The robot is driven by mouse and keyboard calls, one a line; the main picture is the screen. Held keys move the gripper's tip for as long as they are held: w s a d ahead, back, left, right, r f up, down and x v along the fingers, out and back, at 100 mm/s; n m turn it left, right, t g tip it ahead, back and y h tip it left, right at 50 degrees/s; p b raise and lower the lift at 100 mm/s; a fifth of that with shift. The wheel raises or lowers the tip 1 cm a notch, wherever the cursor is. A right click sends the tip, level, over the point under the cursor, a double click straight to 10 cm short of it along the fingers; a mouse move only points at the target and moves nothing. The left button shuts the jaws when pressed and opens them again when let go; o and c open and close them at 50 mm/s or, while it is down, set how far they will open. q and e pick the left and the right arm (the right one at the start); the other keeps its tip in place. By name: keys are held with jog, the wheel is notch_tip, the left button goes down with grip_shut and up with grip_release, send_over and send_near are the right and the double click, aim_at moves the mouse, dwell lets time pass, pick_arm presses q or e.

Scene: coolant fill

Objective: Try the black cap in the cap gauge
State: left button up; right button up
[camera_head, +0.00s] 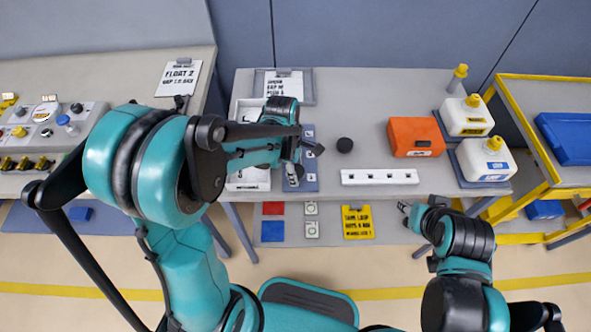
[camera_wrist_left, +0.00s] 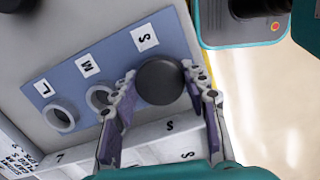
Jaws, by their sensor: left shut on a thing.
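The cap gauge is a blue board (camera_wrist_left: 75,72) with rings beside the labels L, M and S; it is partly hidden in the head view (camera_head: 309,131). My left gripper (camera_wrist_left: 160,80) is shut on a black round cap (camera_wrist_left: 158,84), one finger on each side. The cap is at the S end of the board and hides the ring there. I cannot tell whether it is seated or just above. In the head view my left gripper (camera_head: 293,172) hides this cap. Another black round piece (camera_head: 345,145) lies on the table right of the gauge.
My right gripper (camera_head: 404,207) hangs in front of the table, empty as far as I see. A white strip with holes (camera_head: 379,177), an orange box (camera_head: 416,137) and white jugs (camera_head: 485,158) stand to the right. A white tray (camera_head: 240,182) borders the gauge on the left.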

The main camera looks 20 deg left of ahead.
pick_arm(q)
jog(key=shift+f, duration=0.1)
jog(key=o, duration=1)
notch_tip(320, 180, up, 12)
jog(key=a, duration=0.1)
jog(key=shift+a, duration=0.25)
jog(key=shift+s, duration=0.1)
